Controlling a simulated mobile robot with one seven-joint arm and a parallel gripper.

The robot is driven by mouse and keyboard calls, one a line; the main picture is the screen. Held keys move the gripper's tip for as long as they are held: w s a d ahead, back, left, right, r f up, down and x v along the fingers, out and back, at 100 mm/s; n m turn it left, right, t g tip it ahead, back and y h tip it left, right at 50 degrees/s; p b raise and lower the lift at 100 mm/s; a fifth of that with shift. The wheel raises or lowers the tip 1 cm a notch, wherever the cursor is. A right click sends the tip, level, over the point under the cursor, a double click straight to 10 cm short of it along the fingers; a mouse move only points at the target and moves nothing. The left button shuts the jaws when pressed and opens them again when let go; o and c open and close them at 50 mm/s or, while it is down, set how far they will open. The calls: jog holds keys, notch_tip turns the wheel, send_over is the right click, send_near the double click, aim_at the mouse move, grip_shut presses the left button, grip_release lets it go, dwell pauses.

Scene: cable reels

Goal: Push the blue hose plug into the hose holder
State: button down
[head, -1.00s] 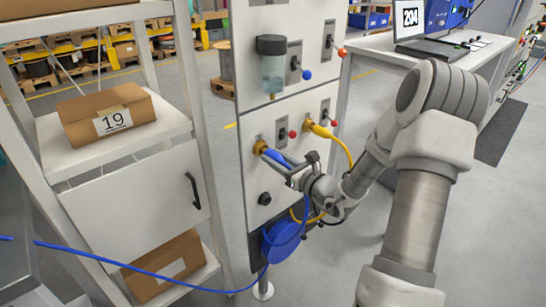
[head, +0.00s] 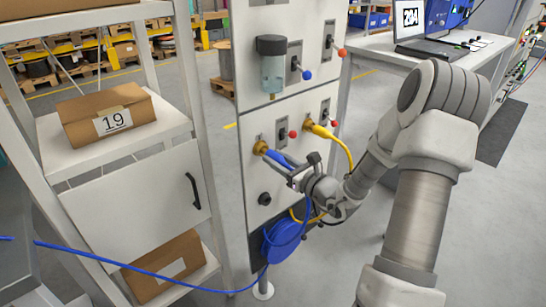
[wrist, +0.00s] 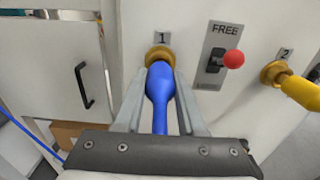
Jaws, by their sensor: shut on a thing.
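The blue hose plug (wrist: 160,84) is between the two fingers of my gripper (wrist: 158,98), which is shut on it. Its front end meets the brass hose holder (wrist: 159,56) under the label 1. How deep it sits inside cannot be told. In the head view the blue plug (head: 275,156) lines up with the brass holder (head: 260,147) on the white panel, and my gripper (head: 284,168) is just in front of it. The blue hose runs back from the plug under the gripper.
A yellow plug (wrist: 298,90) sits in holder 2 to the right. A red-knobbed lever (wrist: 233,60) marked FREE is between the holders. A blue reel (head: 284,238) hangs below. A shelf rack with a box marked 19 (head: 108,112) stands left.

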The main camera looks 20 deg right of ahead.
aim_at(286, 166)
jog(key=shift+v, duration=2.05)
jog(key=p+v, duration=0.1)
jog(key=v, duration=0.5)
dwell(0.4)
